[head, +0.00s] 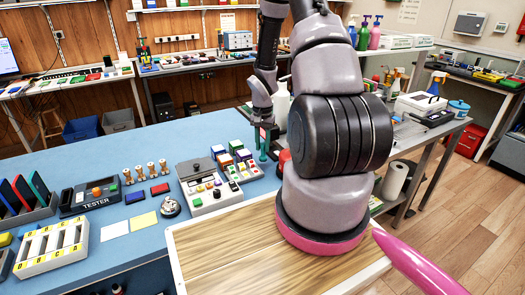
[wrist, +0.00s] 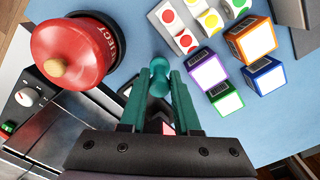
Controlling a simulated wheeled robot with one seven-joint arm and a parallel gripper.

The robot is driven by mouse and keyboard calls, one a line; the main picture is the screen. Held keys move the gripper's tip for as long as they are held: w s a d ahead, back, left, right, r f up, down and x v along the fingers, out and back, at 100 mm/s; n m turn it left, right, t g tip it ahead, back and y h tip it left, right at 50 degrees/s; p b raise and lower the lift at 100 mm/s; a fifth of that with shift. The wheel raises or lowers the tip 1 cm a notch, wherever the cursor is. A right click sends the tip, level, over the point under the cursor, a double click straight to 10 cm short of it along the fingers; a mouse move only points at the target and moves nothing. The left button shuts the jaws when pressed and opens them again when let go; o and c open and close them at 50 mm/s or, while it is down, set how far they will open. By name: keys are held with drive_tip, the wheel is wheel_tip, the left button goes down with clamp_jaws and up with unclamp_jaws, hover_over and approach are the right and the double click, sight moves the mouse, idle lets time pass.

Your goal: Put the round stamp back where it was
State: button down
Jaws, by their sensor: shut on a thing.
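My gripper (head: 264,150) is over the blue table, left of my forearm. In the wrist view my gripper (wrist: 160,98) has its two dark teal fingers closed around a teal, round-headed piece (wrist: 159,68), which I take to be the round stamp. Its lower part is hidden between the fingers, and I cannot tell whether it touches the table. A large red dome marked REJECT with a wooden knob (wrist: 72,52) stands left of the fingers; it shows partly behind my arm in the head view (head: 284,162).
Coloured label cubes (wrist: 207,69) and a sticker-dot holder (wrist: 187,25) stand close on the right in the wrist view. A grey button box (head: 207,185), bell (head: 170,207) and several wooden-topped pegs (head: 145,172) are farther left. The blue table (head: 115,165) has bare room at the back left.

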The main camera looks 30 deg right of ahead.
sight(263, 152)
drive_tip(key=shift+f, duration=1.15)
drive_tip(key=shift+s+f, duration=0.1)
drive_tip(key=shift+f, duration=0.05)
drive_tip(key=c, duration=0.6)
unclamp_jaws()
